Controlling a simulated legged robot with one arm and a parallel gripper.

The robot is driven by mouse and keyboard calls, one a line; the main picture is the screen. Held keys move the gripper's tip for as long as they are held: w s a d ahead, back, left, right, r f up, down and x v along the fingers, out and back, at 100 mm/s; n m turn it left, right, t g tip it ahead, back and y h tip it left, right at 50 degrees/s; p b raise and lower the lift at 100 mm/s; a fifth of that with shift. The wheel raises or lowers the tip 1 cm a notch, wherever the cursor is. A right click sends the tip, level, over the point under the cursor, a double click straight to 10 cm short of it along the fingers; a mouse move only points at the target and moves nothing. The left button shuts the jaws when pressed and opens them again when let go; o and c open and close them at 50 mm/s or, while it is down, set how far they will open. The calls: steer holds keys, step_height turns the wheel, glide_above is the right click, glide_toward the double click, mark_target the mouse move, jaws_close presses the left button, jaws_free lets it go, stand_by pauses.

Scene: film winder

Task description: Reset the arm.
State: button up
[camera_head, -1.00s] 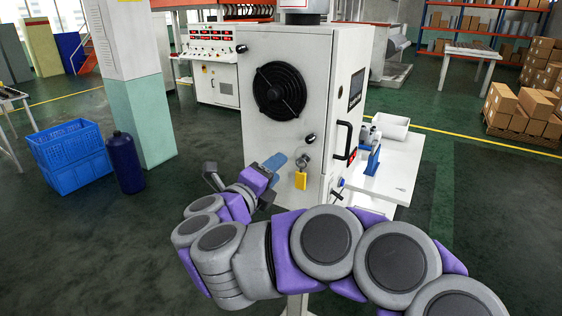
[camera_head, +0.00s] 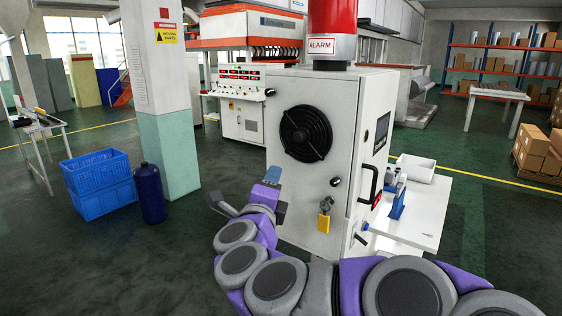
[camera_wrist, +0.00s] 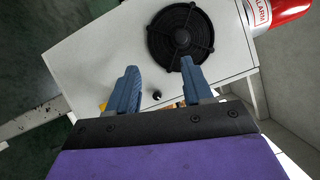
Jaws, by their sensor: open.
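My arm, purple and grey, curves in from the lower right of the head view. My gripper (camera_head: 252,192) is in front of the left side of the white machine cabinet (camera_head: 277,100), apart from it. In the wrist view my gripper (camera_wrist: 160,88) has its two blue fingers spread, with nothing between them. The cabinet's black round fan grille (camera_head: 305,133) faces me. A yellow padlock or tag (camera_head: 323,223) hangs at a small keyed fitting below it. A red alarm light (camera_head: 333,17) stands on top of the cabinet.
Blue crates (camera_head: 100,185) and a dark blue cylinder (camera_head: 150,193) stand on the floor at the left, by a pillar (camera_head: 165,110). A white side table (camera_head: 420,212) holds a blue tool and a white bin. Floor at the lower left is clear.

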steer(key=s+a+r+n+g+y, duration=0.15)
steer(key=s+a+n+y, duration=0.25)
steer(key=a+n+y, duration=0.5)
steer(key=s+d+f+n+g+y, duration=0.25)
steer(key=s+f+n+g, duration=0.35)
steer(key=s+f+n, duration=0.3)
steer(key=s+d+f+n+g+h, duration=0.45)
steer(key=s+d+f+g, duration=0.25)
steer(key=s+d+f, duration=0.4)
steer(key=s+d+f+g+h, duration=0.1)
steer(key=s+d+f+g, duration=0.2)
steer(key=s+d, duration=0.2)
steer(key=s+d+f+g+h, duration=0.2)
steer(key=s+d, duration=0.4)
steer(key=s, duration=0.6)
steer(key=shift+d+f+g, duration=0.2)
steer(key=shift+f+g, duration=0.25)
steer(key=shift+f, duration=0.4)
steer(key=shift+a, duration=0.15)
